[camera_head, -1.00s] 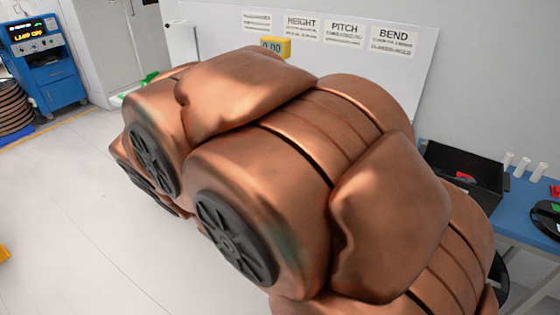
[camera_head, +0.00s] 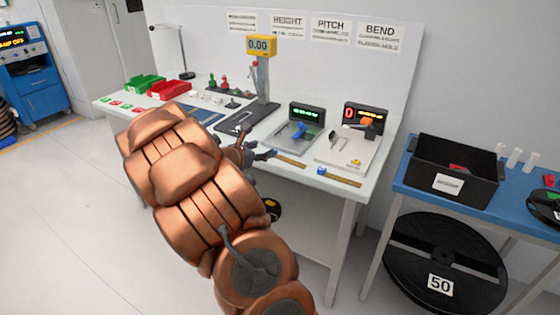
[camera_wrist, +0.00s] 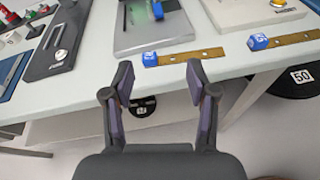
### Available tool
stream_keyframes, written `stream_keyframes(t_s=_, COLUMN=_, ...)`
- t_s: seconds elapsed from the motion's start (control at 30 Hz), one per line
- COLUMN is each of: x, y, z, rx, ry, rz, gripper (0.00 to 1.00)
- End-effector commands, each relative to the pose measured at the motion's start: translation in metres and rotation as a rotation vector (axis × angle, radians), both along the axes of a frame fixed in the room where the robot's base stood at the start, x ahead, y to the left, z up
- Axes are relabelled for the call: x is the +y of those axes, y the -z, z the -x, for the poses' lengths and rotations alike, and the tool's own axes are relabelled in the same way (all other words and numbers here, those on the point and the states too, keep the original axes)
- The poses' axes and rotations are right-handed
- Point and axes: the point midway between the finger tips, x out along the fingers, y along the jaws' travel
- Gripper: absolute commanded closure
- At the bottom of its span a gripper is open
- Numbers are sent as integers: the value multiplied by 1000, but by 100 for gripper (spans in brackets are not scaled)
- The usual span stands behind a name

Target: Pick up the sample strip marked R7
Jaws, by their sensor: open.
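Two brass strips with blue tags lie near the front edge of the white bench. The left strip (camera_head: 291,162) also shows in the wrist view (camera_wrist: 187,57), and the right strip (camera_head: 342,179) also shows there (camera_wrist: 288,38). The tag lettering is too small to read surely, so I cannot tell which is R7. In the head view my gripper (camera_head: 262,153) is beside the left strip's tag end.
The white bench (camera_head: 329,190) holds a station with a green display (camera_head: 307,113), a bend station (camera_head: 364,113), a height gauge (camera_head: 262,80) and red and green bins (camera_head: 168,89). A blue table (camera_head: 415,179) with a black bin (camera_head: 455,160) stands at right. Floor at left is clear.

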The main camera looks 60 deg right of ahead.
Motion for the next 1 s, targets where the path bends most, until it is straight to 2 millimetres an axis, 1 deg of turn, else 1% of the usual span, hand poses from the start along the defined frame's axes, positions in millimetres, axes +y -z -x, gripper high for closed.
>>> stream_keyframes(t_s=0.03, x=-7, y=14, z=-6, rx=41, ry=-30, rz=0, gripper=42)
stream_keyframes(t_s=0.1, x=-13, y=25, z=-14, rx=89, ry=-69, rz=1, gripper=42)
stream_keyframes(t_s=0.2, x=-18, y=34, z=-21, rx=130, ry=-105, rz=3, gripper=42)
stream_keyframes(t_s=0.3, x=-23, y=38, z=-24, rx=148, ry=-120, rz=4, gripper=42)
stream_keyframes(t_s=0.53, x=-42, y=45, z=-25, rx=149, ry=-121, rz=3, gripper=42)
stream_keyframes(t_s=0.67, x=-49, y=48, z=-25, rx=148, ry=-123, rz=4, gripper=42)
stream_keyframes(t_s=1.0, x=-83, y=66, z=-23, rx=148, ry=-120, rz=4, gripper=42)
